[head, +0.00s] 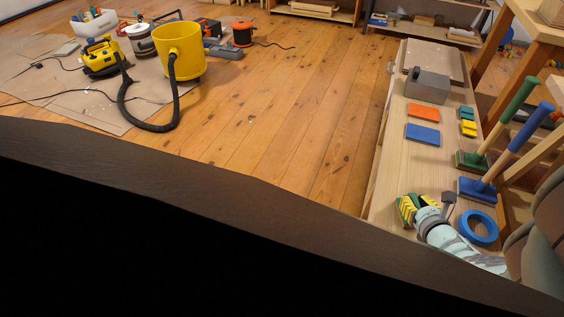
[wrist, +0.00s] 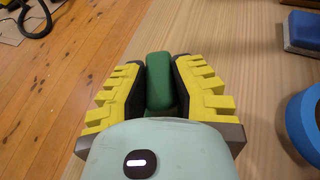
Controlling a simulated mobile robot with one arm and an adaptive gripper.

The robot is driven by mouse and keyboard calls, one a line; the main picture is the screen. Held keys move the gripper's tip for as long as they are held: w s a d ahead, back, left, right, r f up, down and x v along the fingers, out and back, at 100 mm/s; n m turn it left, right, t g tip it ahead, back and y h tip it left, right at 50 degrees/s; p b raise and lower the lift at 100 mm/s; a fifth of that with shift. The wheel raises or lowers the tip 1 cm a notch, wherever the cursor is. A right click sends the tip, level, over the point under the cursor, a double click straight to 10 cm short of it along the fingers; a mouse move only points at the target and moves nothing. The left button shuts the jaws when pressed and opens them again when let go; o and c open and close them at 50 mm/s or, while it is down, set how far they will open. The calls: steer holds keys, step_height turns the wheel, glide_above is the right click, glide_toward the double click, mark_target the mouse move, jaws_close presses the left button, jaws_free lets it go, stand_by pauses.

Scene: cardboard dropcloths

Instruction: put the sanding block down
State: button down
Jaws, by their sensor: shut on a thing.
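My gripper (head: 416,207) is low over the near left part of the wooden bench top (head: 386,195), close to its left edge. In the wrist view my gripper (wrist: 160,88) has its yellow ribbed fingers closed on both sides of a green block (wrist: 159,66), which I take for the sanding block. Its far end sticks out past the fingertips, and its near end is hidden by the gripper body. Only a little green shows at the fingers in the head view. I cannot tell whether the block touches the bench.
A blue tape ring (head: 479,227) lies right of my gripper. A blue-handled brush (head: 480,188) and a green-handled brush (head: 472,160) stand behind it. Farther back are a blue pad (head: 422,134), an orange pad (head: 422,112) and a grey box (head: 427,86). Bare bench lies ahead of my gripper.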

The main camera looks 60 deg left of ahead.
steer(key=shift+w+a, duration=0.1)
steer(key=shift+f, duration=0.1)
steer(key=c, duration=0.9)
jaws_free()
steer(key=shift+r, duration=0.3)
steer(key=p+v, duration=0.7)
steer(key=v, duration=0.5)
